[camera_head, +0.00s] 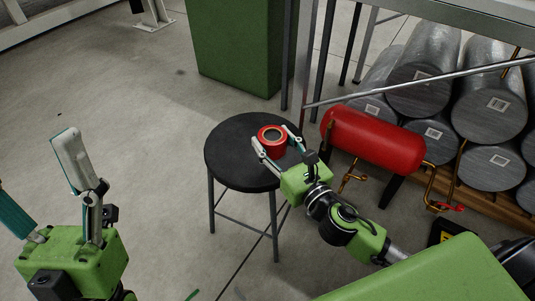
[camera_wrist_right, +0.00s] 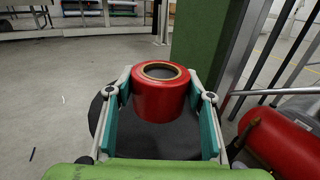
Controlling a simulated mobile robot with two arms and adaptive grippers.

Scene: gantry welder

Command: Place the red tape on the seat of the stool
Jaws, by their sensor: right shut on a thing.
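The red tape (camera_head: 271,139) is a red roll with a tan core ring and a dark middle. My right gripper (camera_head: 277,144) is shut on it over the black round seat of the stool (camera_head: 225,150). In the right wrist view the red tape (camera_wrist_right: 160,98) sits upright between the two teal finger pads of the right gripper (camera_wrist_right: 160,105), with the dark seat (camera_wrist_right: 155,140) below. I cannot tell whether the tape touches the seat. My left gripper (camera_head: 40,185) is open and empty at the left, away from the stool, its fingers spread wide.
A red tank (camera_head: 372,138) with brass pipes lies right of the stool. Several grey metal cylinders (camera_head: 425,75) are stacked behind it. A green block (camera_head: 240,45) stands behind the stool, beside a metal table frame (camera_head: 470,20). The floor left of the stool is clear.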

